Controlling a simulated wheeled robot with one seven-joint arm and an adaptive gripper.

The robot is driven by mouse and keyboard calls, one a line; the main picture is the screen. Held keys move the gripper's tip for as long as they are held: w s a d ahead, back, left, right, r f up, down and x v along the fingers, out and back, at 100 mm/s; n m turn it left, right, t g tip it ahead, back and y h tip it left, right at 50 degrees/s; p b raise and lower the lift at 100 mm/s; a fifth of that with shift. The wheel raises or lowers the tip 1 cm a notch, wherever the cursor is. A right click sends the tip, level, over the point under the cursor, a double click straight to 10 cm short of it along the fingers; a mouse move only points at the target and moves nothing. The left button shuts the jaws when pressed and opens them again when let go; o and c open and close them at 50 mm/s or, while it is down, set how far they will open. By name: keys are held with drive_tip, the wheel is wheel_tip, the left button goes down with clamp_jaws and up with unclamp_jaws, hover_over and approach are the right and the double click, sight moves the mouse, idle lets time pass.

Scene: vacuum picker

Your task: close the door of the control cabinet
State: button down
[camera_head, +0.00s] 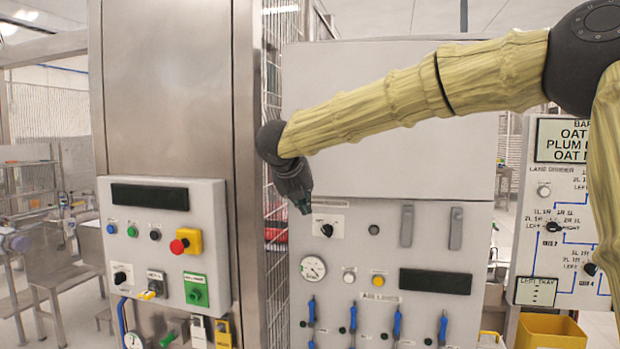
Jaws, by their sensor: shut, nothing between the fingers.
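A grey cabinet (470,260) stands in the middle, with a plain upper panel (400,165) above a lower front carrying a gauge, switches, a dark display and blue levers. Two grey handles (407,226) sit below the seam. I cannot tell which part is the door or whether it stands open; my arm, in a yellowish sleeve, crosses the upper panel and hides part of it. My gripper (304,208) is shut and empty, pointing down in front of the cabinet's left side, just above a black rotary switch (327,229). Contact cannot be told.
A steel column (170,80) at left carries a control box (150,255) with a red emergency button. Wire mesh (278,80) stands between column and cabinet. At right are a labelled panel (545,190) and a yellow bin (550,330). Benches stand far left.

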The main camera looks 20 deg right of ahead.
wheel_tip(320, 180, up, 10)
drive_tip(key=s+m+y+p, duration=0.1)
drive_tip(key=s+m, duration=0.1)
drive_tip(key=m, duration=0.1)
drive_tip(key=p, duration=0.4)
approach(313, 194)
drive_tip(key=x, duration=0.4)
drive_tip(key=shift+w+d+f+p, duration=0.15)
drive_tip(key=shift+w+p, duration=0.1)
drive_tip(key=shift+p, duration=0.1)
